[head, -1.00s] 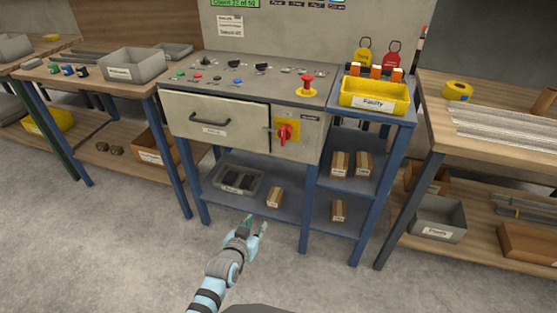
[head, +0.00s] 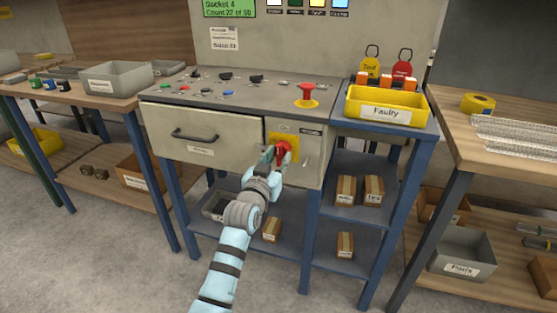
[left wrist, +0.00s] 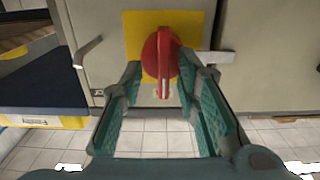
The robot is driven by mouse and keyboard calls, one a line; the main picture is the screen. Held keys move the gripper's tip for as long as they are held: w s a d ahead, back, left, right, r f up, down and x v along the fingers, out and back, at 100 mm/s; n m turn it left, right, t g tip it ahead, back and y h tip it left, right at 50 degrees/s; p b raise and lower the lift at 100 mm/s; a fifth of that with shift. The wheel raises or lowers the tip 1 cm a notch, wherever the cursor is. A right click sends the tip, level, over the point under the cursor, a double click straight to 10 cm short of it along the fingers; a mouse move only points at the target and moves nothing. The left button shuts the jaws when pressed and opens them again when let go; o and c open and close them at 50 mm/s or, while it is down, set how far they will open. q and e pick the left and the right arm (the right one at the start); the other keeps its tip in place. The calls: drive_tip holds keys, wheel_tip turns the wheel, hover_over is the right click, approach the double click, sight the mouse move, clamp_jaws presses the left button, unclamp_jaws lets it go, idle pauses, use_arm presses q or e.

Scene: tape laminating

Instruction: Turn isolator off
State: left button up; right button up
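The isolator is a red rotary handle (head: 283,149) on a yellow plate (head: 290,138), on the cabinet front right of the drawer. In the left wrist view the red handle (left wrist: 161,60) stands upright on its yellow plate (left wrist: 135,28). My left gripper (head: 272,158) is at the handle in the head view and hides part of it. In the left wrist view my left gripper (left wrist: 158,78) is open, with one finger on each side of the handle's lower end. I cannot tell whether the fingers touch it. My right gripper is not in view.
A drawer with a black handle (head: 195,136) is left of the isolator. A red emergency button (head: 306,95) stands on the control top above. A yellow bin (head: 386,106) marked Faulty is at right. Shelves with small boxes (head: 345,188) are below.

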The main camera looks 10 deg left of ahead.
use_arm(q)
drive_tip(key=shift+w, duration=0.2)
drive_tip(key=shift+s+a+r, duration=0.1)
drive_tip(key=shift+a+r, duration=0.05)
drive_tip(key=shift+c, duration=0.4)
clamp_jaws()
